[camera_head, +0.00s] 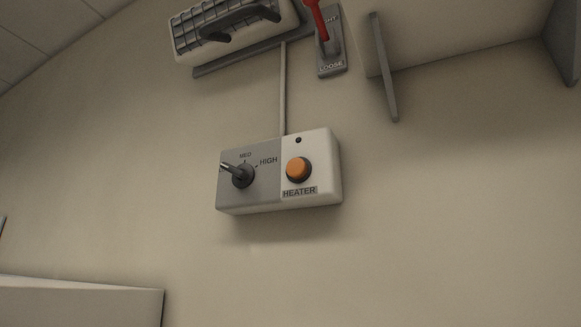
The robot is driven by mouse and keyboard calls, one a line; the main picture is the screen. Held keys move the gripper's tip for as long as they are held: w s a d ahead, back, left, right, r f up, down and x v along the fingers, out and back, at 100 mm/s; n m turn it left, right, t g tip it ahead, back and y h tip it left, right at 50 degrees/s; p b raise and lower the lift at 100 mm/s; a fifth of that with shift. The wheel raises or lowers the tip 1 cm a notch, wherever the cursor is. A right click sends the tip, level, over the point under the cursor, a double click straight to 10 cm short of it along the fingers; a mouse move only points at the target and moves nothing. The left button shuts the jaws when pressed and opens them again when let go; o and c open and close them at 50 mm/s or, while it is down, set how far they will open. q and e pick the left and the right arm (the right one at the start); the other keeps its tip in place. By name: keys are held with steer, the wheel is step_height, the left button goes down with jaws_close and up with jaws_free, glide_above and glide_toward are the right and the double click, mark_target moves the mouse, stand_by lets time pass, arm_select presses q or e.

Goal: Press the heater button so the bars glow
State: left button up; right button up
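A control box (262,202) is fixed to the wall in the middle of the head view. Its right half carries a round orange heater button (298,168) above a label reading HEATER. A small dark lamp (298,140) sits above the button and looks unlit. The left half has a rotary knob (242,176) with MED and HIGH marks; its pointer is turned to the left. A heater unit (230,26) with dark bars is at the top, partly cut off; the bars show no glow. Neither of my grippers is in view.
A conduit (283,90) runs from the box up towards the heater. A red lever (317,18) on a plate marked LOOSE is right of the heater. A grey bracket (384,68) juts out further right. A pale panel (80,300) is at lower left. The wall around the box is clear.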

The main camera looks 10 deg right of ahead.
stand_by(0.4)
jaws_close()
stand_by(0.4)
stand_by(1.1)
